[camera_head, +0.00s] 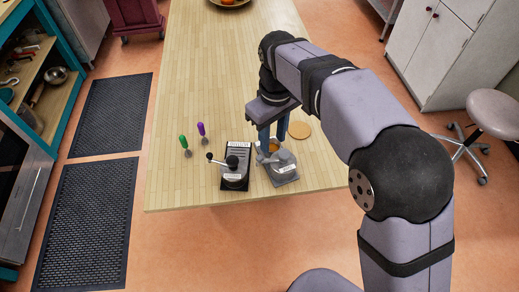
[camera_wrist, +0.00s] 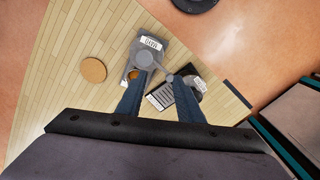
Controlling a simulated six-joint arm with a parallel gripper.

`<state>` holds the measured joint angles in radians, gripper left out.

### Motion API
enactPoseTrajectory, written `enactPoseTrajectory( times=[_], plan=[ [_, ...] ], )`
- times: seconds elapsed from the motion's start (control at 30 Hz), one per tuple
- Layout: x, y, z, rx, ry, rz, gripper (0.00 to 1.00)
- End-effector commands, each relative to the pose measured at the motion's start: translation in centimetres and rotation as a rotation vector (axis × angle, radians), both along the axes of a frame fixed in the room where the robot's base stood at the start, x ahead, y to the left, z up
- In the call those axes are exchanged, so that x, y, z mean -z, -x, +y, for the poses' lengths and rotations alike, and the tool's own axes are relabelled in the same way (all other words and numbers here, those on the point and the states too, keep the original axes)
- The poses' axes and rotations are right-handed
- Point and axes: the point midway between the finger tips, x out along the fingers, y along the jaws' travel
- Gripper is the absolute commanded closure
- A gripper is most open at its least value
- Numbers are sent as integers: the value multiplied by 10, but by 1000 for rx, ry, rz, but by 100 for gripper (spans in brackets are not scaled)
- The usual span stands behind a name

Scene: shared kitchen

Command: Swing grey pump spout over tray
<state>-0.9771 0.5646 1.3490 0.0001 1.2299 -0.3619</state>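The grey pump (camera_head: 284,172) stands near the front edge of the wooden table, with a white label on its base. In the wrist view the grey pump (camera_wrist: 150,46) has a spout (camera_wrist: 157,69) ending in a round knob, pointing to the lower right, away from its tray side. An orange-brown item (camera_wrist: 133,75) shows at the tray end, partly hidden by a finger. My gripper (camera_head: 272,140) points down over this end, blue fingers apart. In the wrist view my gripper (camera_wrist: 159,80) has the spout knob between its fingertips, close to the right finger; I cannot tell whether they touch.
A black pump (camera_head: 234,172) stands just left of the grey one, its lever pointing left. Green-handled (camera_head: 184,143) and purple-handled (camera_head: 201,129) tools lie farther left. A round cork mat (camera_head: 299,130) lies behind the grey pump. The far tabletop is mostly clear.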

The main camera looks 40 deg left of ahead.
Motion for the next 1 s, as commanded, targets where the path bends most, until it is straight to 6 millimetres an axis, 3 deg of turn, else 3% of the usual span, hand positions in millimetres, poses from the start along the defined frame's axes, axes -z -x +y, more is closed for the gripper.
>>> enactPoseTrajectory(
  times=[0.13,0.47,1.0],
  plan=[
    [-2,17,24,-76,0,-1,66],
    [3,21,28,-91,1,0,66],
    [63,20,28,-88,0,0,66]
  ],
)
